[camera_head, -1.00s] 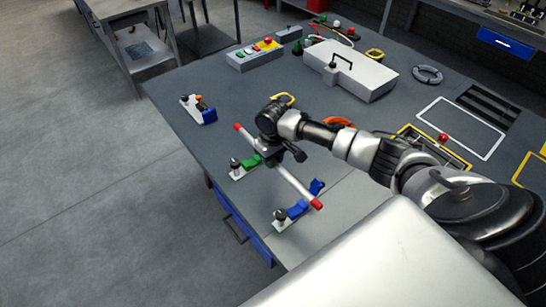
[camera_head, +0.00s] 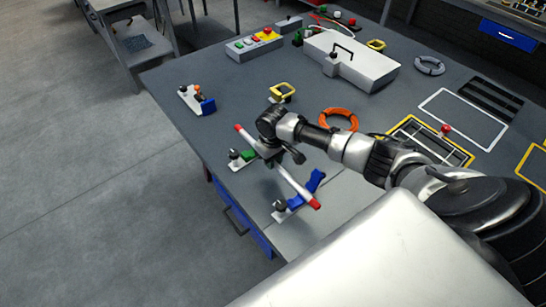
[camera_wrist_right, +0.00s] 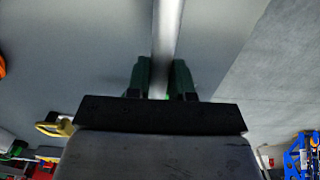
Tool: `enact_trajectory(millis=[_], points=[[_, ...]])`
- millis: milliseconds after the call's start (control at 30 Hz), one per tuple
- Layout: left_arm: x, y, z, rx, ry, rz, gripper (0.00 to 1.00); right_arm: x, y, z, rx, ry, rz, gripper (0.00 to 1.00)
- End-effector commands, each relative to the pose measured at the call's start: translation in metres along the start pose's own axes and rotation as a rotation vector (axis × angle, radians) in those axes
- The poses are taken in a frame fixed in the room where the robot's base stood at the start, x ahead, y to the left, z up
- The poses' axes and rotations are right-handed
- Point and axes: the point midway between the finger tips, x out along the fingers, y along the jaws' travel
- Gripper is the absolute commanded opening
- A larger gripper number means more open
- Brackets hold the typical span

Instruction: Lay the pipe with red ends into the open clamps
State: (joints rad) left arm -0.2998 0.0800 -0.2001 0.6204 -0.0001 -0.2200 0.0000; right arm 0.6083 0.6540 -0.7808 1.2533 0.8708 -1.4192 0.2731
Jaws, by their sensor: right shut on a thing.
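The pipe with red ends (camera_head: 292,184) is white-grey and slants across the near left part of the table in the head view. My right gripper (camera_head: 276,160) is shut on it near its middle, and the grip shows in the right wrist view (camera_wrist_right: 161,82). Below the pipe are a clamp with a green part (camera_head: 244,159) and a clamp with a blue part (camera_head: 300,195). Another clamp with blue and orange parts (camera_head: 197,100) stands apart at the far left. Whether the pipe touches the clamps I cannot tell. My left gripper is not in view.
A white case (camera_head: 350,62) and a button box (camera_head: 254,45) stand at the back. An orange ring (camera_head: 338,118) and a yellow-edged tray (camera_head: 430,140) lie to the right. The table's left edge is close to the clamps.

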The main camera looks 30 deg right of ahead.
Motion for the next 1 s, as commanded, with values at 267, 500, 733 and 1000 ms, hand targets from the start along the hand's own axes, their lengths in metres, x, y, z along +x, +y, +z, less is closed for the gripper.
enact_trajectory(millis=[267,500,733,1000], points=[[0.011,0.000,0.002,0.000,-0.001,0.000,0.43,0.018,0.000,-0.001,0.001,0.002,-0.001,0.00],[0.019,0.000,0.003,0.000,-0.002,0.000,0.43,0.032,0.000,-0.001,0.001,0.002,0.000,0.00],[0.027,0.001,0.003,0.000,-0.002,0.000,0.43,0.044,0.000,-0.001,0.001,0.002,-0.001,0.00],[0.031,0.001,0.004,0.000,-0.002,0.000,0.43,0.053,-0.001,-0.001,0.000,0.003,-0.001,0.00]])
